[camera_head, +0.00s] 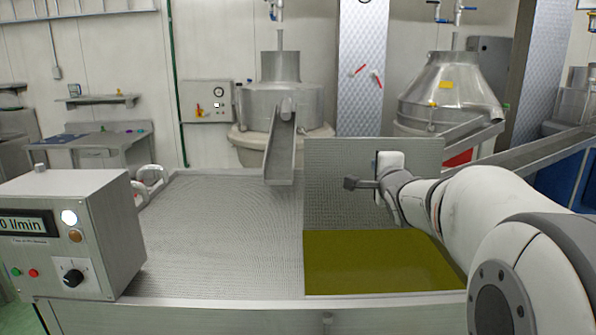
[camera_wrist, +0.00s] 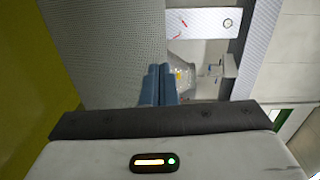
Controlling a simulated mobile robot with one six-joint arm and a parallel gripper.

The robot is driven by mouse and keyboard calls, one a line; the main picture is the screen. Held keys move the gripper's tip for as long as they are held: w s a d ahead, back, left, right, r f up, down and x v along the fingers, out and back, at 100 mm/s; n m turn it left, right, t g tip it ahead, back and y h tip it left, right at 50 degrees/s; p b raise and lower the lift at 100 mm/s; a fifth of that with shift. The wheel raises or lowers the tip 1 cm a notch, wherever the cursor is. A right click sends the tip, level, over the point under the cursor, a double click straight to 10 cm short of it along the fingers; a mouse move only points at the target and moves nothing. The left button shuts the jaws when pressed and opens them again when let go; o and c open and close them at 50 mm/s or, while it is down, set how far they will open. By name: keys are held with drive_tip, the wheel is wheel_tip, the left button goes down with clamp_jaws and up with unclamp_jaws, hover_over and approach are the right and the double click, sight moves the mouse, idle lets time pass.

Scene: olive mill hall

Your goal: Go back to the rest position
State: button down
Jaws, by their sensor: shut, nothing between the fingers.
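My gripper (camera_head: 351,183) is at the end of my white arm, right of centre in the head view. It is in front of the upright perforated panel and above the olive-green oil. In the wrist view its fingers (camera_wrist: 158,84) show as blue-grey pads pressed together, with nothing between them. Nothing shows in its grip in either view.
The oil (camera_head: 375,262) fills the right front of a steel tank. A perforated steel cover (camera_head: 215,220) lies on the left. A control box (camera_head: 75,235) with a display and dial stands at the front left. A chute (camera_head: 281,150) and steel mills stand behind.

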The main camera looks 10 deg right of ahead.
drive_tip(key=s+a+f+n+g, duration=0.4)
drive_tip(key=s+f+n, duration=0.2)
drive_tip(key=s, duration=0.4)
drive_tip(key=s+a+f+n+g+y, duration=0.1)
drive_tip(key=s+a+f+n+g, duration=0.4)
drive_tip(key=s+f, duration=0.4)
drive_tip(key=s+a+f+n+g+y, duration=0.1)
drive_tip(key=s+a+f+n+g, duration=0.3)
drive_tip(key=s, duration=0.9)
wheel_tip(320, 180, down, 3)
drive_tip(key=n+g, duration=0.1)
drive_tip(key=n, duration=0.3)
drive_tip(key=shift+a+f, duration=0.2)
